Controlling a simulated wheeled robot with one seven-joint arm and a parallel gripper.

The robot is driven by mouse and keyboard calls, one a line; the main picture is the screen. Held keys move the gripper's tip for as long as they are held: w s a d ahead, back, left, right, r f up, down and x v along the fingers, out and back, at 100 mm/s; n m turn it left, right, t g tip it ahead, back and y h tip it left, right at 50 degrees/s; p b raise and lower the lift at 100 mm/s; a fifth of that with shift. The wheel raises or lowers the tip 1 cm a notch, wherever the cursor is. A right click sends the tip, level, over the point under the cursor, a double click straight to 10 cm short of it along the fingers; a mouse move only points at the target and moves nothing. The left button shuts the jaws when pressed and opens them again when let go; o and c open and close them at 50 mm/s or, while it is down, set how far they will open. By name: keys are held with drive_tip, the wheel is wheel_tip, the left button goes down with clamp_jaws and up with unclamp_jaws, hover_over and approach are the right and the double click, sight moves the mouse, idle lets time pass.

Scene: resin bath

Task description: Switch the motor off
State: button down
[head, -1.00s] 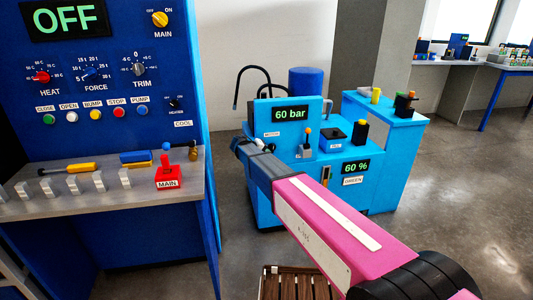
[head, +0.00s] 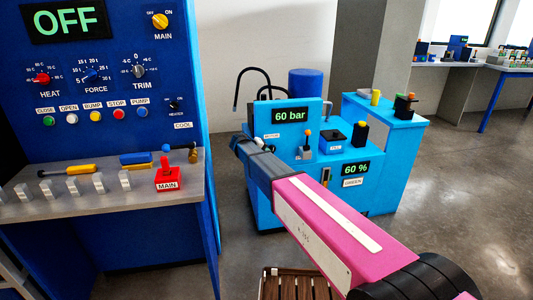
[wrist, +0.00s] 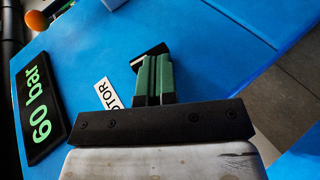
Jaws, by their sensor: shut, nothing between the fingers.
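The motor label (head: 271,136) is on the front of the light blue cabinet (head: 290,103), under the 60 bar display (head: 290,116). In the wrist view the label (wrist: 107,92) lies just left of my gripper (wrist: 151,68). Its two green and black fingers are shut together with nothing between them. A black part (wrist: 150,54) shows at the fingertips against the blue panel; it may be the motor switch, but its setting and whether the fingers touch it cannot be told. In the head view my arm's end is at the cabinet's left front and its fingers cannot be made out.
A lever with an orange knob (head: 308,134) and black controls stand on the cabinet's lower step. The 60 % display (head: 355,168) is on its front. A dark blue control panel (head: 100,140) reading OFF stands left, above a grey shelf (head: 110,205).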

drive_tip(key=v, duration=1)
drive_tip(key=shift+s+a+r, duration=0.2)
